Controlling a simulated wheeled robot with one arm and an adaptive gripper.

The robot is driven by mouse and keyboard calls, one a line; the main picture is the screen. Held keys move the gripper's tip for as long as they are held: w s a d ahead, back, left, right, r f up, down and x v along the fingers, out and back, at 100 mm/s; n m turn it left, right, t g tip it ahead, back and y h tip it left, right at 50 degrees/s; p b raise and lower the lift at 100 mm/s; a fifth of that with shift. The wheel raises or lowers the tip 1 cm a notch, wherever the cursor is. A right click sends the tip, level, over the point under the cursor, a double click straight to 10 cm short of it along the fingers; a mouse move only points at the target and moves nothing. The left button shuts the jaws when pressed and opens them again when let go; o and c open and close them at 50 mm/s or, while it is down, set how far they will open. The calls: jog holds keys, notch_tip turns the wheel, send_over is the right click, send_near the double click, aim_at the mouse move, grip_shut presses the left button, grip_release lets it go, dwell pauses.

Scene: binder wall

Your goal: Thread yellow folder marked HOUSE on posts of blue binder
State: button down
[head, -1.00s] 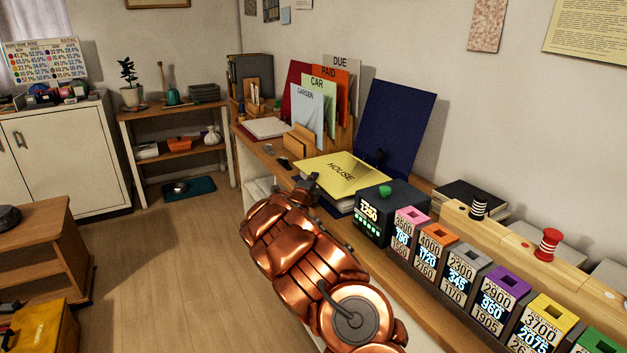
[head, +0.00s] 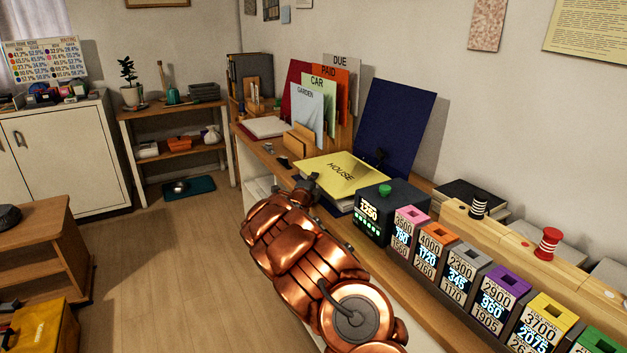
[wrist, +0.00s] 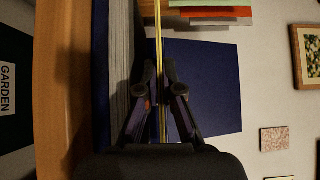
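The yellow folder (head: 352,174) marked HOUSE lies nearly level over the lower part of the open blue binder (head: 400,125), whose dark blue cover leans up against the wall behind. In the wrist view the folder (wrist: 158,45) shows edge-on, apart from the binder's stack of white sheets (wrist: 118,60), with the blue cover (wrist: 208,85) beyond. My gripper (wrist: 159,88) is shut on the folder's near edge, one finger on each side. In the head view my gripper (head: 305,187) is small and partly hidden by my arm. The binder's posts are hidden, so I cannot tell how the folder's holes line up with them.
A dark box with a green knob and lit display (head: 383,212) stands close right of the folder. A wooden holder with upright folders, including GARDEN (head: 306,112), stands behind left. A row of numbered blocks (head: 470,262) runs along the desk to the right.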

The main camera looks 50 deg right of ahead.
jog(key=shift+f+b, duration=0.45)
jog(key=shift+f, duration=0.6)
dwell(2.2)
jog(key=c, duration=1.2)
grip_release()
jog(key=shift+c, duration=0.2)
jog(key=shift+a, duration=0.1)
jog(key=v, duration=1.2)
